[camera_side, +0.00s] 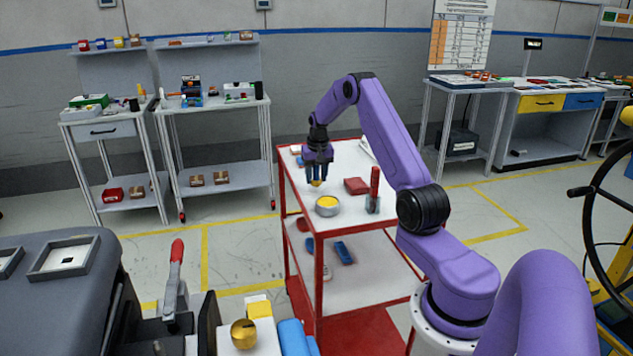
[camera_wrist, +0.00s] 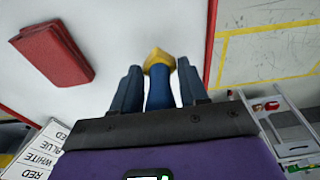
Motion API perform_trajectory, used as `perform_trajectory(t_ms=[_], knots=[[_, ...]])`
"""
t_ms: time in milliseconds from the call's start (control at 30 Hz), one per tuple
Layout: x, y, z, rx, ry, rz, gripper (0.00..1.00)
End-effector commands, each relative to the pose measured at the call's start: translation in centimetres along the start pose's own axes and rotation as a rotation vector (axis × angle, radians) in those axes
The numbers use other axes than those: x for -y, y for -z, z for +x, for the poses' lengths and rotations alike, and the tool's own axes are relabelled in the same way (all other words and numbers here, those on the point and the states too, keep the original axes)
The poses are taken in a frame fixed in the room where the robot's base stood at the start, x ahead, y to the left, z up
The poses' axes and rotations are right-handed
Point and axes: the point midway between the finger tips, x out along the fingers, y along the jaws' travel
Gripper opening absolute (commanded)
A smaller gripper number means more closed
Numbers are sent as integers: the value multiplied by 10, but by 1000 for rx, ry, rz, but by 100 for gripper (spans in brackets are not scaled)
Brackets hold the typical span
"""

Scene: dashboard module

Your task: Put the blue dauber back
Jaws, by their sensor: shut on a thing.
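My gripper (camera_side: 317,176) is shut on the blue dauber, above the white top of a red-framed cart. In the wrist view the dauber (camera_wrist: 159,88) shows a blue handle between the two fingers and a yellow tip pointing away from the wrist. In the side view only its yellow tip (camera_side: 316,183) shows clearly below the fingers. A round tin with yellow contents (camera_side: 327,205) stands on the cart, just below and in front of the gripper. A printed card (camera_wrist: 40,152) reading RED, WHITE, BLUE shows at the wrist view's lower left.
A red folded cloth or pad (camera_side: 356,186) lies right of the gripper; it also shows in the wrist view (camera_wrist: 52,52). A red-handled item (camera_side: 374,188) stands upright near the cart's right front. Small items lie at the back left. The cart's lower shelf (camera_side: 350,272) holds several items.

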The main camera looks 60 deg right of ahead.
Motion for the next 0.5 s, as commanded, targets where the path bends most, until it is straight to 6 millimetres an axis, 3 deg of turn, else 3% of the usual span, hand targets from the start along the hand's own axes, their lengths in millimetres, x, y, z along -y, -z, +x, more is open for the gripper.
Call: perform_trajectory(t_ms=[133,500], knots=[[-1,-4,20,4,-1,1,0],[0,-5,24,2,0,0,0]])
